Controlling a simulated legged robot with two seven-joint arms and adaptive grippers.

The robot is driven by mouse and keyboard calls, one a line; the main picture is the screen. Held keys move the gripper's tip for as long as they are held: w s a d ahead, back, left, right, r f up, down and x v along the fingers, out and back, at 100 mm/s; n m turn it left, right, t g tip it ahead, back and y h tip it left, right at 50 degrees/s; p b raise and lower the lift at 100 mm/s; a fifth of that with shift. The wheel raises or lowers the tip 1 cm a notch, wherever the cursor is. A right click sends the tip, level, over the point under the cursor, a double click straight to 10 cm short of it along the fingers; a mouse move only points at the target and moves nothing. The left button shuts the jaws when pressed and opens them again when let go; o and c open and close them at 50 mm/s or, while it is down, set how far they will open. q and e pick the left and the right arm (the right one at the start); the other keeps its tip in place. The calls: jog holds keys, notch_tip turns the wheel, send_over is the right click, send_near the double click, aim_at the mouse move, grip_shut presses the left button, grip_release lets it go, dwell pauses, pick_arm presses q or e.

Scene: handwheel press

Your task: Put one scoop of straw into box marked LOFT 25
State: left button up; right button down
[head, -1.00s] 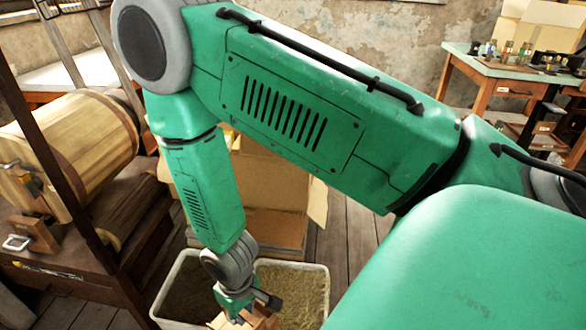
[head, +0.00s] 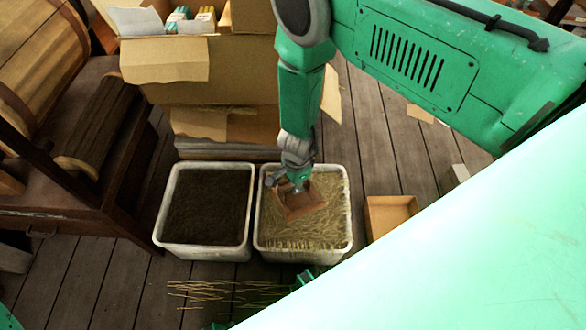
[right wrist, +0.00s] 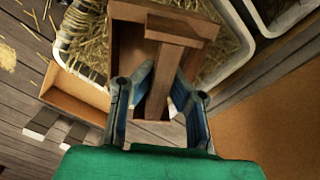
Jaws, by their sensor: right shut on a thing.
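My right gripper (head: 297,187) is shut on the handle of a brown wooden scoop (head: 300,202). The scoop is over the straw in the right-hand white bin (head: 304,257). In the right wrist view, the gripper's fingers (right wrist: 158,95) close on the scoop's handle, and the scoop (right wrist: 185,18) has straw around its far end. I cannot tell how much straw is in it. A small open cardboard box (head: 391,215) stands on the floor right of the bin, but no LOFT 25 marking is readable.
A white bin of dark material (head: 207,204) stands left of the straw bin. Large cardboard boxes (head: 190,92) are stacked behind. A wooden bench with a roller (head: 103,118) is at left. Loose straw (head: 225,291) lies on the plank floor in front.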

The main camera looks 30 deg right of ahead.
aim_at(306, 194)
jog(key=shift+w+a+f+m, duration=0.2)
jog(key=shift+f+m, duration=0.2)
jog(key=shift+f, duration=0.2)
jog(key=shift+d+f+y+p, duration=0.3)
jog(key=shift+p, duration=0.1)
jog(key=d+f, duration=0.1)
jog(key=d+f+y, duration=0.1)
jog(key=shift+s+f+y, duration=0.1)
jog(key=shift+f+y, duration=0.2)
jog(key=f+b, duration=0.1)
jog(key=d+f+b, duration=0.1)
jog(key=shift+d+f+y, duration=0.3)
jog(key=shift+y, duration=0.1)
jog(key=shift+s+d+f+b, duration=0.15)
jog(key=shift+d+f+b, duration=0.45)
jog(key=shift+b, duration=0.25)
jog(key=shift+d+f, duration=0.1)
jog(key=shift+d, duration=0.05)
jog(key=shift+d, duration=0.1)
